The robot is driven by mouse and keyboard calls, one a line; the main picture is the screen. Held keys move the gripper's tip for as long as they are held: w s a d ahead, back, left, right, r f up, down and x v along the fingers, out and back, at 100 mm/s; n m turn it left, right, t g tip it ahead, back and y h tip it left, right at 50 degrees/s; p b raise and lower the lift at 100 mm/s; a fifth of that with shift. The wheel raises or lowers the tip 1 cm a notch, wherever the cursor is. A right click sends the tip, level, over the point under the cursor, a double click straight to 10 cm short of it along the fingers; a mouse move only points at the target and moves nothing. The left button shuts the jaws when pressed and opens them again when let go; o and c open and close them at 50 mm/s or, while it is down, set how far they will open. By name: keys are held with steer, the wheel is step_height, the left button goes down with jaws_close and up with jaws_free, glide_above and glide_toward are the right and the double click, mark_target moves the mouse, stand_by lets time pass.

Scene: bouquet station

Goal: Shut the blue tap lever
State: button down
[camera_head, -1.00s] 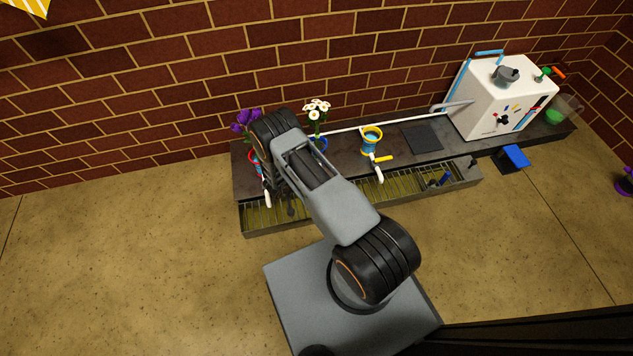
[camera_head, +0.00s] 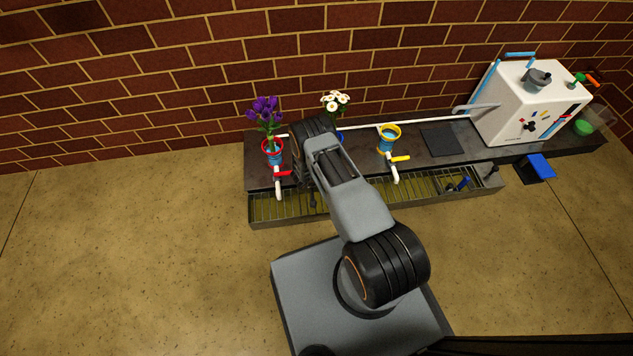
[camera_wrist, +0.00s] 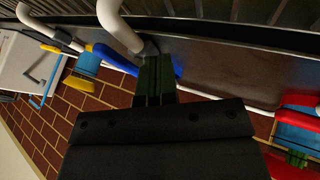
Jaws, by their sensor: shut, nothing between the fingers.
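The blue tap lever (camera_wrist: 114,59) shows in the wrist view. It extends left from beside the fingers, near a white tap spout (camera_wrist: 118,25). My gripper (camera_wrist: 155,66) has its dark green fingers together with nothing between them, close against the lever's right end; I cannot tell whether they touch. The blue vase (camera_wrist: 178,68) is mostly hidden behind the fingers. In the head view, the blue vase (camera_head: 342,136) shows only a sliver behind my arm, below white flowers (camera_head: 335,101). The blue lever and fingertips are hidden there.
A red-rimmed vase (camera_head: 272,146) with a red lever (camera_head: 283,173) stands left. A yellow-rimmed vase (camera_head: 389,136) with a yellow lever (camera_head: 400,158) stands right. A slatted drain (camera_head: 414,187) runs along the front. A white box (camera_head: 528,103) stands further right.

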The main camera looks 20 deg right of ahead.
steer(key=shift+s+d+r, duration=0.1)
steer(key=shift+s+d, duration=0.15)
steer(key=shift+d, duration=0.75)
steer(key=shift+s+d, duration=0.2)
steer(key=shift+d, duration=0.75)
steer(key=shift+a, duration=0.15)
